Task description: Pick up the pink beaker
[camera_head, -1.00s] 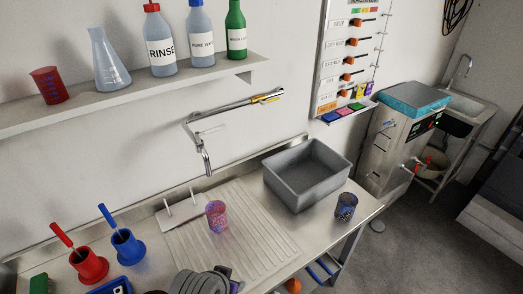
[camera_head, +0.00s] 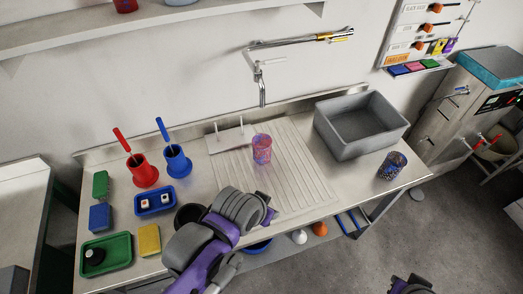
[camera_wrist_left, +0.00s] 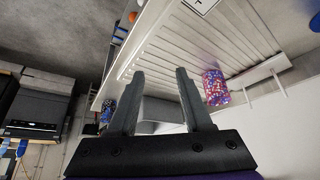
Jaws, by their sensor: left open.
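The pink beaker (camera_head: 262,149), speckled with blue, stands upright on the ribbed drainboard (camera_head: 295,178) in the head view. In the left wrist view the pink beaker (camera_wrist_left: 215,87) is just right of the right-hand finger, apart from it. My left gripper (camera_wrist_left: 157,75) is open, with nothing between its dark fingers. In the head view my left arm reaches in from below, its wrist in front of and below the beaker; its fingers are mostly hidden there. A piece of my right arm shows at the bottom right, its gripper not visible.
A dark-blue patterned beaker (camera_head: 391,166) stands near the counter's right end, by a grey basin (camera_head: 361,125). Red (camera_head: 145,172) and blue (camera_head: 178,161) holders, a blue tray (camera_head: 155,203) and a green tray (camera_head: 104,255) occupy the left. A faucet (camera_head: 262,85) hangs above the back.

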